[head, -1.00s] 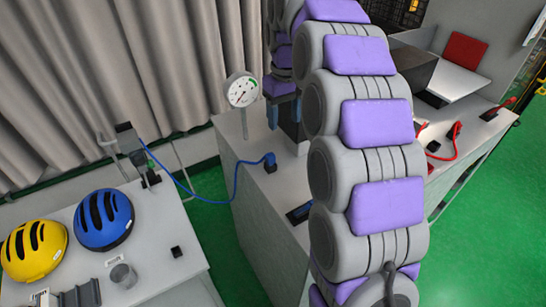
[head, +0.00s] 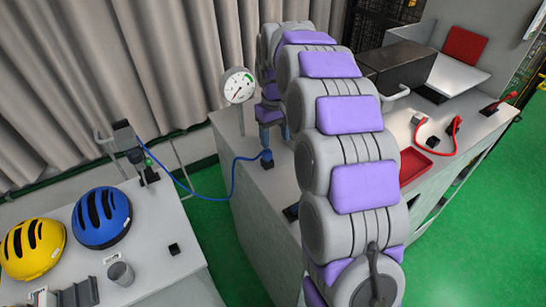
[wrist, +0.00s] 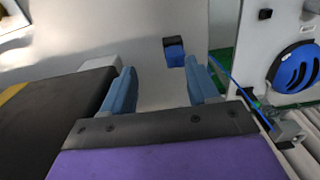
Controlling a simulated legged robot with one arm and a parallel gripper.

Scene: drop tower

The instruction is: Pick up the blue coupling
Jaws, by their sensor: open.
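The blue coupling (head: 266,158) sits on a small black base on the grey cabinet top, with a blue hose running from it to the left. In the wrist view the coupling (wrist: 174,54) shows ahead of the fingers, nearer the right finger. My gripper (head: 272,132) hangs over the cabinet just above and beside the coupling, mostly hidden by my arm. In the wrist view my gripper (wrist: 163,88) has its two blue fingers spread wide, with nothing between them. I cannot tell the exact gap between the fingers and the coupling.
A pressure gauge (head: 238,87) on a post stands just behind the coupling. A black box (head: 398,66), a red tray (head: 414,167) and a red hose (head: 436,143) lie to the right. A left table (head: 185,270) holds a blue helmet (head: 102,217) and a yellow helmet (head: 32,249).

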